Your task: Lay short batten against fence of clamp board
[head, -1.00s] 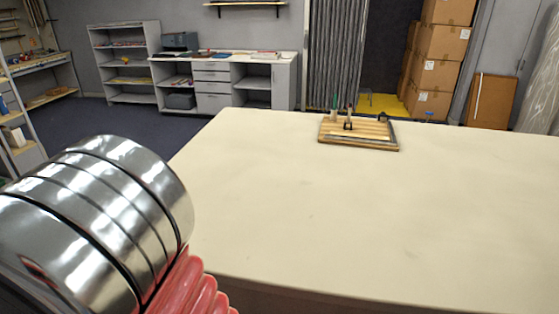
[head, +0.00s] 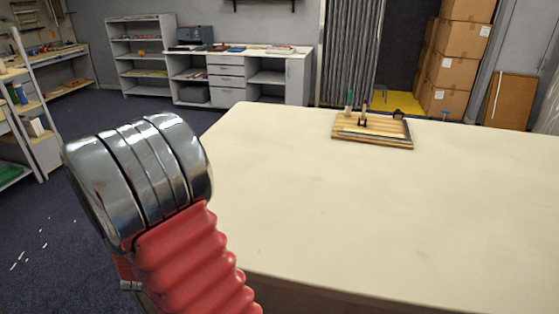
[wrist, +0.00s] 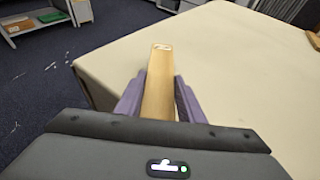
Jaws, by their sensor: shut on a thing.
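The short batten (wrist: 160,85), a pale wooden strip, is held between the two fingers of my gripper (wrist: 157,98) in the wrist view. My gripper is shut on it, and the batten's far end points away past the fingertips, beside the table's corner. The clamp board (head: 375,142) lies at the far edge of the table in the head view, well apart from my gripper. It is a wooden board with a strip along its near side and small upright parts at the back, one green-topped. Its fence cannot be told clearly at this distance. The gripper is out of the head view.
The long cream table (head: 330,210) is bare between me and the clamp board. Behind it stand a grey cabinet (head: 245,75), shelves (head: 142,55) and stacked cardboard boxes (head: 460,55). Open dark floor (head: 60,200) lies to the left of the table.

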